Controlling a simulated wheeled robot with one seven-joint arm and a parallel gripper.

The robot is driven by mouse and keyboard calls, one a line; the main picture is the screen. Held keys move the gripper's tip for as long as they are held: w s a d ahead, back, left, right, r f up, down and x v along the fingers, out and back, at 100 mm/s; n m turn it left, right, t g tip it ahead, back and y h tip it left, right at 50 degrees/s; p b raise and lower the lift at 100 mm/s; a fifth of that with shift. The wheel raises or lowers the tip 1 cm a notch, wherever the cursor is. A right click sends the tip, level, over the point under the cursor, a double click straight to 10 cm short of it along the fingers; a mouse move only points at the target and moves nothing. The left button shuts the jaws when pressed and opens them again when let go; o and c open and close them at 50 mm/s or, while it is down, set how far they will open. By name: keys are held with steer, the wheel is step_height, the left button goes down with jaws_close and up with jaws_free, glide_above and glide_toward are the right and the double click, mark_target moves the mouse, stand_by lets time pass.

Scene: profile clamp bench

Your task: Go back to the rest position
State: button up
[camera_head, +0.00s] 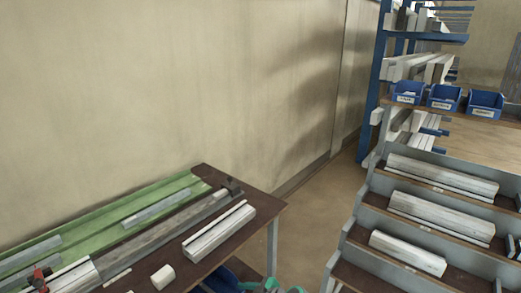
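My gripper is not in view, so I cannot see whether it is open or shut or holds anything. The clamp bench (262,206) with a dark brown top stands at the lower left. A long green fixture (110,218) with grey profile bars lies along its wall side. A dark grey rail (160,238) runs beside it. A red part (38,279) sits near the lower left corner. A white profile (220,231) lies on the right of the bench, and a short white block (163,276) lies in front.
A stepped grey rack (362,218) holding white profiles stands at the right. Behind it are blue bins (444,97) on a shelf and a blue rack (375,90) of bars. Teal parts (270,286) show at the bottom edge, partly cut off. Brown floor (315,205) is clear between bench and rack.

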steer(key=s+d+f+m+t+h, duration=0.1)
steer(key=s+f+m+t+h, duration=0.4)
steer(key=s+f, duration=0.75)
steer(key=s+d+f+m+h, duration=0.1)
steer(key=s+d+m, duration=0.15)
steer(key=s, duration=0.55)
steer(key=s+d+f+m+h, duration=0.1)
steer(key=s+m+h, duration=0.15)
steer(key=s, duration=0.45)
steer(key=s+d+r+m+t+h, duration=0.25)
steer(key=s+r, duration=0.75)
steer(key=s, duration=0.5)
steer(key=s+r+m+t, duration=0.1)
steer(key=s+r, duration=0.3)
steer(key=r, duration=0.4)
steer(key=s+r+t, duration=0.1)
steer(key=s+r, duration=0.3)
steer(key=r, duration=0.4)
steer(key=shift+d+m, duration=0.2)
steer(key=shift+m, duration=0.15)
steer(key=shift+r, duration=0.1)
